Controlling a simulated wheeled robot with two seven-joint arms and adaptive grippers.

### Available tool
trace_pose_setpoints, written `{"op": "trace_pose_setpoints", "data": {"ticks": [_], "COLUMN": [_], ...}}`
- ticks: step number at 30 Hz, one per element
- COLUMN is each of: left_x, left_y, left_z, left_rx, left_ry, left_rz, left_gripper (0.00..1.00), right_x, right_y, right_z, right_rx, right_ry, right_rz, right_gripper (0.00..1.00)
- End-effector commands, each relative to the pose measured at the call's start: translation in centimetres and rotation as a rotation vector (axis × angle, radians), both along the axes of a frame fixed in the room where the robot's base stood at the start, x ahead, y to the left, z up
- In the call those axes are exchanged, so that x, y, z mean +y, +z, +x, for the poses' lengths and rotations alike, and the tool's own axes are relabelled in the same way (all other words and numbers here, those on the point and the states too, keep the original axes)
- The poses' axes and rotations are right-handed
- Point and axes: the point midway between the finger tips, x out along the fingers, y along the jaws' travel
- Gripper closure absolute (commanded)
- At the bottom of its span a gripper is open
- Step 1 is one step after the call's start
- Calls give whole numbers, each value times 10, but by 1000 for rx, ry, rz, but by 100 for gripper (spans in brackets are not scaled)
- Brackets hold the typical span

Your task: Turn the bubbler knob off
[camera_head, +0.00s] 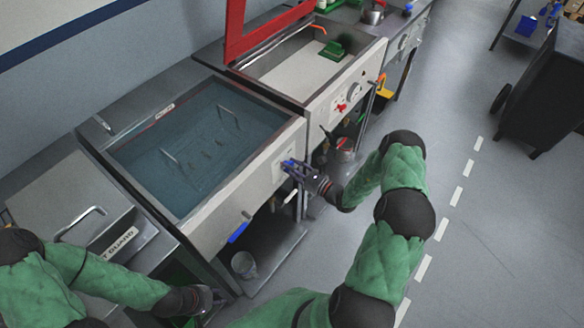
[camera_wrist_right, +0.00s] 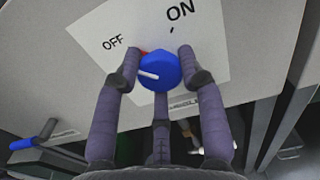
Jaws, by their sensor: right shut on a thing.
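In the right wrist view the round blue bubbler knob (camera_wrist_right: 160,72) sits on a white label plate (camera_wrist_right: 200,40) marked OFF at upper left and ON at upper right. The knob's white pointer line points left, on the OFF side, a little below the OFF word. My right gripper (camera_wrist_right: 158,60) is shut on the knob, with fingers at its left and right sides. In the head view my right gripper (camera_head: 290,166) is at the front panel of the water-filled tank (camera_head: 200,150), largely covering the knob. My left gripper (camera_head: 212,299) is low at the bottom left; its fingers are unclear.
A white bucket (camera_head: 244,265) stands on the shelf below. A second basin (camera_head: 305,70) with a raised red frame (camera_head: 262,35) stands beyond. The floor at right is clear up to a dark cart (camera_head: 545,100).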

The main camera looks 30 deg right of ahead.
Motion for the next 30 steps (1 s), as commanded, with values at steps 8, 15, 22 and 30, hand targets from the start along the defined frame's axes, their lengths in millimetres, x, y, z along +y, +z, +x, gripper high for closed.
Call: {"op": "trace_pose_setpoints", "data": {"ticks": [8, 15, 22, 30], "left_x": [0, 0, 0, 0], "left_y": [0, 0, 0, 0], "left_z": [0, 0, 0, 0], "left_rx": [0, 0, 0, 0], "left_ry": [0, 0, 0, 0], "left_rz": [0, 0, 0, 0], "left_gripper": [68, 68, 68, 68], "right_x": [0, 0, -9, -30], "right_y": [-3, -2, -2, -2], "right_z": [-1, -1, -20, -69], "right_rx": [9, 6, 6, 8], "right_ry": [-2, -1, -5, -7], "right_rz": [3, 2, 2, 2], "right_gripper": [37, 37, 37, 37]}}
